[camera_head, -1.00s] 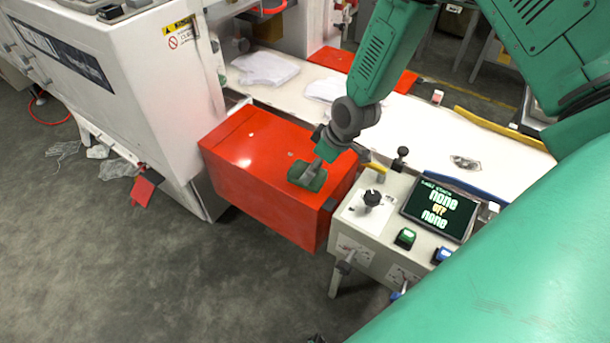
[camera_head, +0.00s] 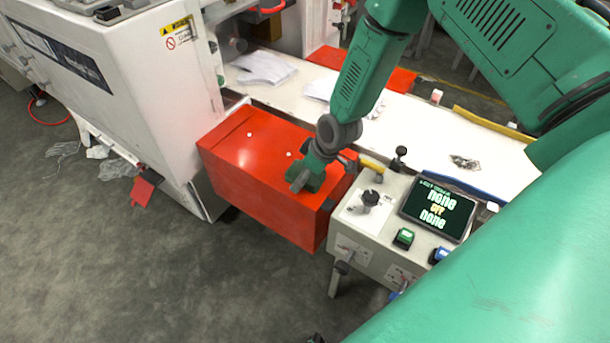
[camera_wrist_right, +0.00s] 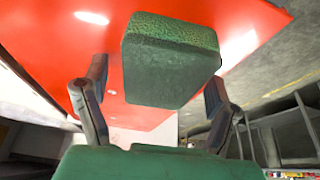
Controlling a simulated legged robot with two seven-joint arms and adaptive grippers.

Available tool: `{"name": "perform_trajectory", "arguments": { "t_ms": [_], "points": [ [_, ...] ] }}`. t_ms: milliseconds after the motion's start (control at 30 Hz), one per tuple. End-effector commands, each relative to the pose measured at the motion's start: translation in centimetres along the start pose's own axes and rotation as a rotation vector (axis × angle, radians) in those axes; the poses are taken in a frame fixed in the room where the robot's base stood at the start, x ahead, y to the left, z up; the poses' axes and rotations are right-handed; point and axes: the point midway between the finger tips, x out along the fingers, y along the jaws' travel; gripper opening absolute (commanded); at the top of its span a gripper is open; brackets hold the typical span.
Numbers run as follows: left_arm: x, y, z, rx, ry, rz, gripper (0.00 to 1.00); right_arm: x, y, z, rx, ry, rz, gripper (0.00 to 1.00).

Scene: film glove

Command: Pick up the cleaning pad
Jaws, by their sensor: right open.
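The cleaning pad (camera_wrist_right: 172,62) is a dark green block with a rougher, speckled upper face. In the right wrist view it lies between the two dark fingers of my right gripper (camera_wrist_right: 157,80), with gaps on both sides. In the head view my right gripper (camera_head: 308,177) is low over the top of the red box (camera_head: 250,150), near its right end. There the gripper largely covers the pad, and green blends with green. The right gripper is open. My left gripper is not in view.
A control box (camera_head: 375,225) with a knob, buttons and a screen stands close to the right of the red box. A white machine (camera_head: 140,90) stands at the left. A white conveyor table (camera_head: 420,130) runs behind, with white gloves (camera_head: 265,68) on it.

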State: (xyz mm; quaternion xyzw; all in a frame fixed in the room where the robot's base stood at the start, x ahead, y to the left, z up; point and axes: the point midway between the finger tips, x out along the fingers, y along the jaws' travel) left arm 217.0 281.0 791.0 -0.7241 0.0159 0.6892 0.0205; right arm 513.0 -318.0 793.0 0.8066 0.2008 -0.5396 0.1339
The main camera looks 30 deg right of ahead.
Motion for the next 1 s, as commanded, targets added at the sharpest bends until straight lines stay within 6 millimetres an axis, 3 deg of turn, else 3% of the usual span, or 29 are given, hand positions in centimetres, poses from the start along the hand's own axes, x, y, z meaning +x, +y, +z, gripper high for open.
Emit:
{"name": "perform_trajectory", "arguments": {
  "t_ms": [500,633,1000],
  "points": [
    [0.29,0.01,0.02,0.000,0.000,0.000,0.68,0.31,-0.07,0.10,-0.001,0.000,0.001,0.80],
    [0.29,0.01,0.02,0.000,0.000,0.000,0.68,0.33,-0.02,0.14,0.000,0.000,0.000,0.44],
    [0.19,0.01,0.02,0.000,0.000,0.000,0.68,0.23,0.01,0.13,0.000,-0.001,0.000,0.44]
  ]
}}
